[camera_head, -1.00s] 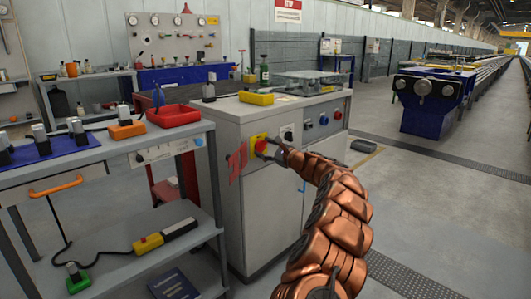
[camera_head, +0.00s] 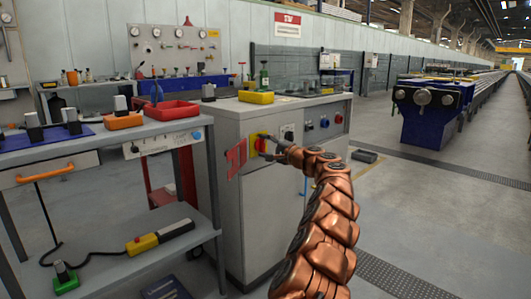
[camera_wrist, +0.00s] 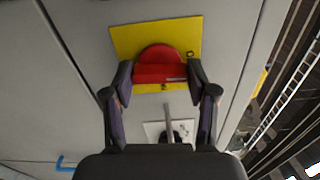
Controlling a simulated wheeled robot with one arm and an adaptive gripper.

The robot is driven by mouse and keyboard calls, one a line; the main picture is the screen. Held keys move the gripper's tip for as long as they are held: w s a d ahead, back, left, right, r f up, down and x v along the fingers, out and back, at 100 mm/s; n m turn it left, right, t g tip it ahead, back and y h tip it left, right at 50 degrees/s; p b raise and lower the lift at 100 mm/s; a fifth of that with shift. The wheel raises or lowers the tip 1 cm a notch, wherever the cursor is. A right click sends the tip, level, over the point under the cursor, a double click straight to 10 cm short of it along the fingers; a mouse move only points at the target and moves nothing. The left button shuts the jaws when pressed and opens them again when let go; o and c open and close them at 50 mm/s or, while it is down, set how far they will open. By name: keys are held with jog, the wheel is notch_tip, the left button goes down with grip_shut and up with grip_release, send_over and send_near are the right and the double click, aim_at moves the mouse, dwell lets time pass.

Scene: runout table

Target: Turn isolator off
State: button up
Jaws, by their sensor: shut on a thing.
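The isolator is a red rotary handle (camera_wrist: 160,66) on a yellow plate (camera_wrist: 124,40), mounted on the front of a grey cabinet. In the head view the yellow plate (camera_head: 252,141) shows at the cabinet's upper left, with the red handle partly hidden by my gripper. My gripper (camera_wrist: 160,72) is shut on the red handle, one finger at each end of its bar. In the wrist view the bar lies across the picture, roughly level. The gripper (camera_head: 266,146) reaches the plate from the right in the head view.
A yellow box (camera_head: 256,97) stands on top. A workbench (camera_head: 95,144) stands close on the left.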

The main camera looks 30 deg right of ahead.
jog(key=shift+f+n, duration=0.1)
jog(key=shift+n, duration=0.3)
jog(key=o, duration=1.1)
jog(key=shift+o, duration=0.2)
jog(key=v, duration=0.3)
jog(key=shift+s, duration=0.2)
send_near(264, 145)
jog(key=shift+v, duration=1.25)
